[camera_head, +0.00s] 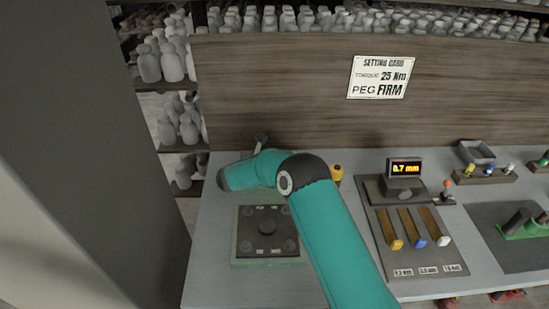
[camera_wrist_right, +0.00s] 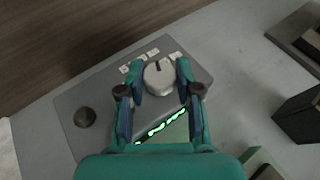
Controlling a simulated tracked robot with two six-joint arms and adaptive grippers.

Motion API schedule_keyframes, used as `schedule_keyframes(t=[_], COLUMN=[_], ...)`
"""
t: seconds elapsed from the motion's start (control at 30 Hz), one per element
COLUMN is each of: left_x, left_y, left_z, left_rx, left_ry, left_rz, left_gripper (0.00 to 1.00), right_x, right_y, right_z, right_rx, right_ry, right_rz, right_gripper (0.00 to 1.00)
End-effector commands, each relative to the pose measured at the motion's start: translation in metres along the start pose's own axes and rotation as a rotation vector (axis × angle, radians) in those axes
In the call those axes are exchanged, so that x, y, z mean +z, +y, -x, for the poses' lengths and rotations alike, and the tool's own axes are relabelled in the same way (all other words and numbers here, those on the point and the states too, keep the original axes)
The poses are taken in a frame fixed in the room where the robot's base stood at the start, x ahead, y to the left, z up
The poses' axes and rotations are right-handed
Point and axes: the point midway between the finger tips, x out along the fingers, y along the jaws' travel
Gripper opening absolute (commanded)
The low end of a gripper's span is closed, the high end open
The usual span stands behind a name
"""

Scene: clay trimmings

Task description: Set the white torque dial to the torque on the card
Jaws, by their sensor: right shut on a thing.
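The white torque dial (camera_wrist_right: 158,79) sits on a grey panel in the right wrist view. A dark mark on it points to the top of the picture, toward small white labels (camera_wrist_right: 153,53) too small to read. My right gripper (camera_wrist_right: 159,70) is shut on the dial, one finger on each side. In the head view my right arm reaches over the table to the left; its gripper and the dial are hidden there. The setting card (camera_head: 381,77) on the wooden board reads torque 25 Nm and peg FIRM. My left gripper is not in view.
A dark round knob (camera_wrist_right: 85,117) and a partly covered green-lit strip (camera_wrist_right: 165,126) are on the panel. In the head view a square dark plate (camera_head: 268,245) lies left of my arm. A block with three coloured sliders (camera_head: 408,228) and a 0.7 mm display (camera_head: 404,168) stand to the right.

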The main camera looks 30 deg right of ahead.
Motion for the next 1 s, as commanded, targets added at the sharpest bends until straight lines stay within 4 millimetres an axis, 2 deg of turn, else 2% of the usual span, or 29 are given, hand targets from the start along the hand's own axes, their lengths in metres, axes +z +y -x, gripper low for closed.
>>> schedule_keyframes(t=[0.2, 0.6, 1.0], left_x=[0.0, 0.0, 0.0], left_y=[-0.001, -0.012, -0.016], left_z=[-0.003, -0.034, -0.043], left_rx=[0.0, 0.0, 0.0], left_ry=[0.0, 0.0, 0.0], left_rz=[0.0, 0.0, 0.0], left_gripper=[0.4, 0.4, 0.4], right_x=[-0.001, -0.001, 0.003], right_y=[0.0, 0.003, 0.004], right_z=[-0.001, -0.003, -0.003], right_rx=[-0.012, -0.222, -0.354], right_ry=[-0.001, -0.009, -0.008], right_rz=[-0.005, -0.095, -0.15], right_gripper=[0.0, 0.0, 0.0])
